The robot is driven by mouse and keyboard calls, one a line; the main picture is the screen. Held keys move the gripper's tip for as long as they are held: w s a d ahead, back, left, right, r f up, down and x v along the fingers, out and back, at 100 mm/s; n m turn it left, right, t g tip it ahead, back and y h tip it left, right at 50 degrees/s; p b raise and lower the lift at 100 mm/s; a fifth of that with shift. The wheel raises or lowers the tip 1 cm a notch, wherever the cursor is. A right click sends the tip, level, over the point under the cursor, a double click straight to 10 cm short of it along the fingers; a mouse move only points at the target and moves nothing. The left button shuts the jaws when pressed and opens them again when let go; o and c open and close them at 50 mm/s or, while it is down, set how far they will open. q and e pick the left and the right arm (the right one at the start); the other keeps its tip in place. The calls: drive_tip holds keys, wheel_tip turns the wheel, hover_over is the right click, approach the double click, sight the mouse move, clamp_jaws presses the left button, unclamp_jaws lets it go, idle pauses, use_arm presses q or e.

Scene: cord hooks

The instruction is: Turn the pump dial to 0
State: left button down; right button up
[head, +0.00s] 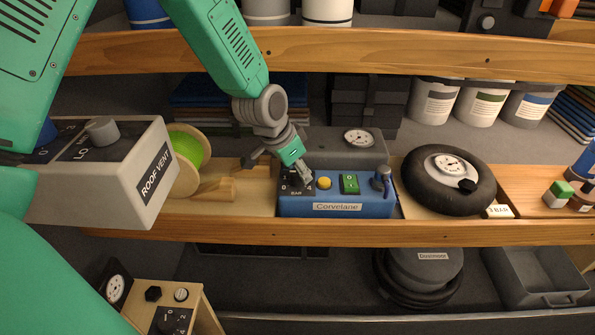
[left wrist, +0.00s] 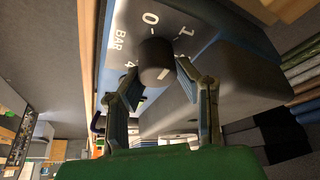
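The pump (head: 335,200) is a blue box labelled Corvelane on the wooden shelf, with a grey rear part bearing a gauge (head: 359,138). Its black dial (left wrist: 157,60) sits on a dark plate marked BAR, with 0, 1 and 4 visible. A pale line shows on the knob's lower side in the left wrist view, away from the 0. My left gripper (head: 303,177) is at the dial. In the left wrist view its fingers (left wrist: 158,72) lie on both sides of the knob, their tips very close to it; contact is unclear. My right gripper is not in view.
A ROOF VENT box (head: 120,185) and green spool (head: 188,150) are left. Shelf boards run above and below.

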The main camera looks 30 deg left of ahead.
use_arm(q)
drive_tip(key=shift+s+f, duration=0.25)
drive_tip(key=shift+s, duration=0.15)
drive_tip(key=shift+d+n, duration=0.1)
drive_tip(key=shift+n, duration=0.2)
drive_tip(key=shift+a+n+y+p, duration=0.3)
drive_tip(key=shift+n+y+p, duration=0.2)
drive_tip(key=shift+n+p, duration=0.45)
drive_tip(key=n+y+p, duration=0.1)
drive_tip(key=n+p, duration=0.1)
drive_tip(key=shift+d+n, duration=0.1)
drive_tip(key=shift+n, duration=0.25)
drive_tip(key=shift+n+y+p, duration=0.4)
drive_tip(key=shift+n+p, duration=0.2)
drive_tip(key=shift+n, duration=0.3)
drive_tip(key=shift+f+n, duration=0.1)
drive_tip(key=shift+n, duration=0.2)
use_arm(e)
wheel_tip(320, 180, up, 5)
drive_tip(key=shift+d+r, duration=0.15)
